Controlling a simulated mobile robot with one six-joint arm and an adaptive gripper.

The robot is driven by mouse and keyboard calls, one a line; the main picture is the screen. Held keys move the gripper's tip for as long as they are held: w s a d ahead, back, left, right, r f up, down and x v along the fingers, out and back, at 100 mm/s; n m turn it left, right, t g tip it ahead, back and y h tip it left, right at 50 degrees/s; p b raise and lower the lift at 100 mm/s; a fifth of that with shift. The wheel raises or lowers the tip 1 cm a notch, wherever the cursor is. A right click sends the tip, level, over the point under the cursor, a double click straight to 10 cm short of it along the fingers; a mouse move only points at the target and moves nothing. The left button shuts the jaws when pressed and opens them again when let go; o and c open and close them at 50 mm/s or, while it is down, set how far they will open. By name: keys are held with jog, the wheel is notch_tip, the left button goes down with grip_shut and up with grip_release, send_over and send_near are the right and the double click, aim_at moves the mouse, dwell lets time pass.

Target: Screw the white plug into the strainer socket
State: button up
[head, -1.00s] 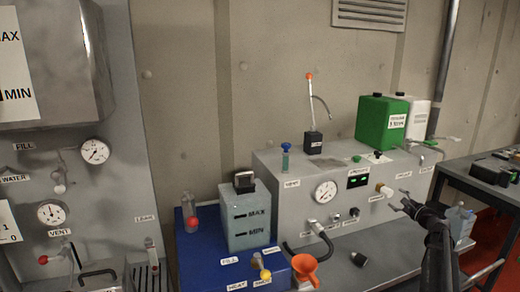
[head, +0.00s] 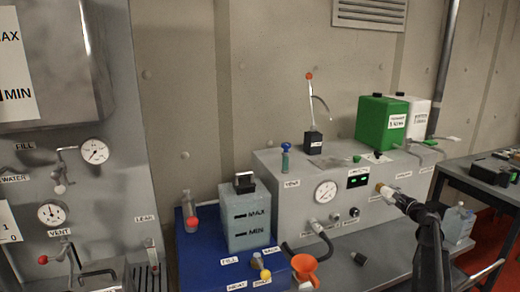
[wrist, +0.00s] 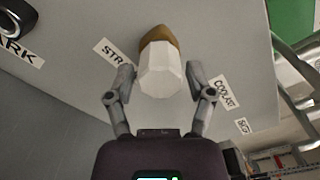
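The white plug (wrist: 160,76) is a faceted white piece in the middle of the wrist view. It sits at the brass-coloured strainer socket (wrist: 158,41) on the grey panel; how deep it is seated I cannot tell. The socket also shows in the head view (head: 379,187), with the plug largely hidden by my gripper. My gripper (wrist: 161,72) is open, one finger on each side of the plug, with narrow gaps visible. In the head view my gripper (head: 391,195) is up at the panel's right part.
The grey cabinet (head: 290,205) carries a pressure gauge (head: 325,192) and knobs left of the socket. A green container (head: 382,123) stands on top. A partly hidden COOLANT label (wrist: 227,91) is beside my right finger.

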grip_shut()
jog(key=m, duration=0.5)
jog(key=shift+m, duration=0.4)
jog(key=shift+w+m, duration=0.1)
jog(key=shift+m, duration=2.8)
